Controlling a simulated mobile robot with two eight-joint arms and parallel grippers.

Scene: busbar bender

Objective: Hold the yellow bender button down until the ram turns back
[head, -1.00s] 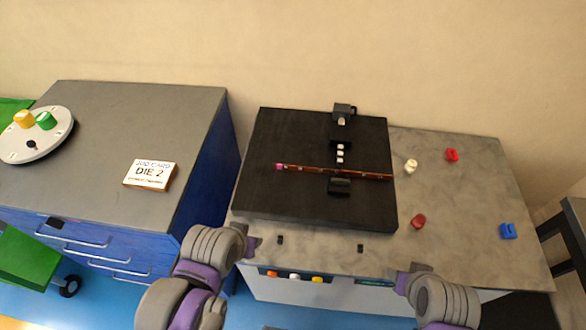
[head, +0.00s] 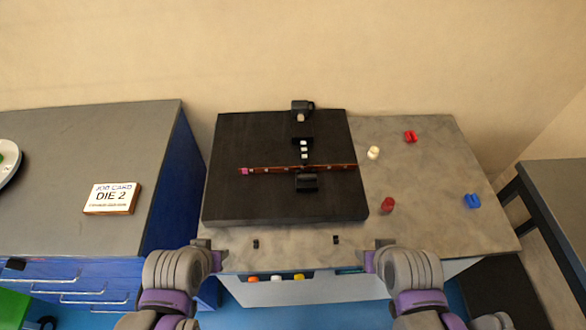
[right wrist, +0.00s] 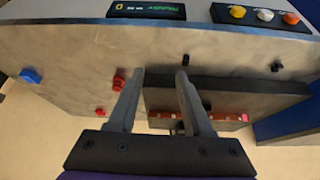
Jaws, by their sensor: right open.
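The yellow bender button (head: 299,276) sits at the right end of a row on the bench's front face, beside a white button (head: 276,277) and an orange one (head: 253,278). The yellow button also shows at the top of the right wrist view (right wrist: 238,12). The black bender bed (head: 240,200) carries a copper bar (head: 270,169) with a pink end, lying between dark blocks. My right gripper (head: 370,262) is at the bench's front edge, right of the buttons; its fingers are open and empty (right wrist: 163,76). My left gripper (head: 216,260) is left of the buttons, its fingers unclear. Neither touches the yellow button.
A green-lit display (right wrist: 147,10) is on the front face. Red (head: 411,136), dark red (head: 388,205), white (head: 373,153) and blue (head: 472,201) pieces stand on the grey bench top (head: 435,185). A job card reading DIE 2 (head: 112,198) lies on the left cabinet.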

